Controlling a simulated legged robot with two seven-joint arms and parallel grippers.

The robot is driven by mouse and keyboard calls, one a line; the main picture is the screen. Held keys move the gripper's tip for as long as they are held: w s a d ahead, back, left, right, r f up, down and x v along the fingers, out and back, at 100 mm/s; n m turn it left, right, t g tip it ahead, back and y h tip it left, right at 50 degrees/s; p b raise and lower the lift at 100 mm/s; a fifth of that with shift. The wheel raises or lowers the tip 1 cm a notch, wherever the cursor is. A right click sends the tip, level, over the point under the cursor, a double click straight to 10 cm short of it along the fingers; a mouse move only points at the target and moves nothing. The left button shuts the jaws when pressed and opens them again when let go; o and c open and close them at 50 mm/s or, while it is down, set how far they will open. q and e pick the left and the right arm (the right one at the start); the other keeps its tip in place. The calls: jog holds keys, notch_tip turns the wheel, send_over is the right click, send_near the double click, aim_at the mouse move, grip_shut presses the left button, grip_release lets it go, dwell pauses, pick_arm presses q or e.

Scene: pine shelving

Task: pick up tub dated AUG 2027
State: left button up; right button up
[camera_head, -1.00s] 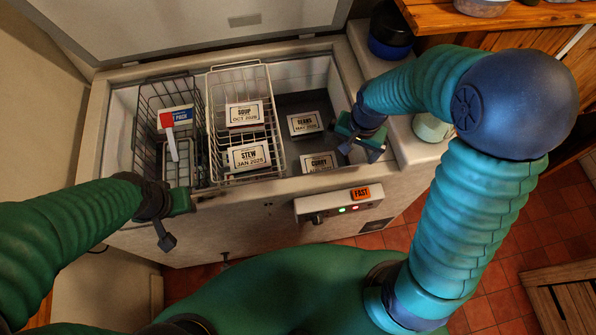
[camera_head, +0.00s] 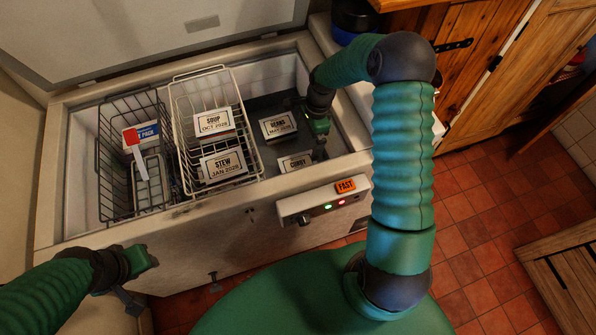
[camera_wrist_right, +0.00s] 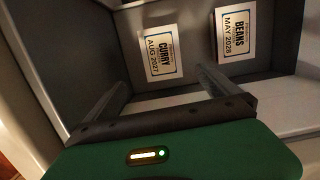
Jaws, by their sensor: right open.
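The tub labelled CURRY, AUG 2027 (camera_wrist_right: 160,52) lies in the freezer's right compartment, and its white label (camera_head: 295,162) shows at the front in the head view. My right gripper (camera_head: 320,143) is inside the freezer, just right of this tub and above it. In the right wrist view its two dark fingers (camera_wrist_right: 164,82) are apart with nothing between them, pointing toward the curry tub. My left gripper (camera_head: 138,280) is outside, in front of the freezer's left side; its finger gap is unclear.
The BEANS, MAY 2028 tub (camera_head: 278,125) lies behind the curry tub. A white wire basket (camera_head: 176,98) holds SOUP (camera_head: 213,122) and STEW (camera_head: 222,163) tubs. A dark wire basket (camera_head: 105,150) stands left. The freezer's front rim (camera_head: 200,205) and right wall bound the space.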

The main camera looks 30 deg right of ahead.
aim_at(299, 165)
jog(key=shift+m, duration=0.3)
jog(key=f, duration=0.4)
jog(key=a+f+b, duration=0.1)
jog(key=f, duration=0.7)
jog(key=shift+w+a+f, duration=0.25)
jog(key=shift+w, duration=0.05)
jog(key=f, duration=0.2)
jog(key=a+f+b, duration=0.1)
jog(key=f, duration=0.1)
jog(key=shift+w, duration=0.25)
jog(key=shift+w+a+f, duration=0.1)
jog(key=shift+f, duration=0.3)
jog(key=shift+r, duration=0.1)
jog(key=c, duration=1.8)
